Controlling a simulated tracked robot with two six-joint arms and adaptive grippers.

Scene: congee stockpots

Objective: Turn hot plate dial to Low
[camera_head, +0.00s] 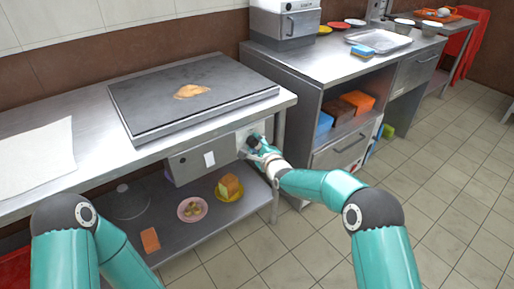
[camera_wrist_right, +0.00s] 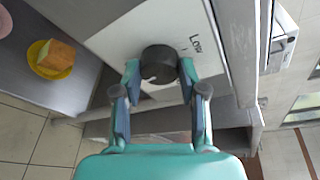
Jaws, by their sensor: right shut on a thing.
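The dial (camera_wrist_right: 159,62) is a dark round knob on the pale front panel (camera_wrist_right: 120,38) of the hot plate. The word "Low" is printed on the panel to the right of the dial in the right wrist view. My right gripper (camera_wrist_right: 158,75) has its fingers on both sides of the dial and is shut on it; in the head view this gripper (camera_head: 257,149) is at the right end of the panel. The hot plate (camera_head: 150,112) has a flat grey top with a tan food piece (camera_head: 192,91) on it. My left gripper is not in view; only my left arm shows.
A lower shelf (camera_head: 175,232) holds a pink plate (camera_head: 184,214), a yellow plate with a bread-like block (camera_head: 230,185) and an orange block (camera_head: 150,240). A steel counter with a shelf (camera_head: 325,60) stands to the right. The tiled floor is clear.

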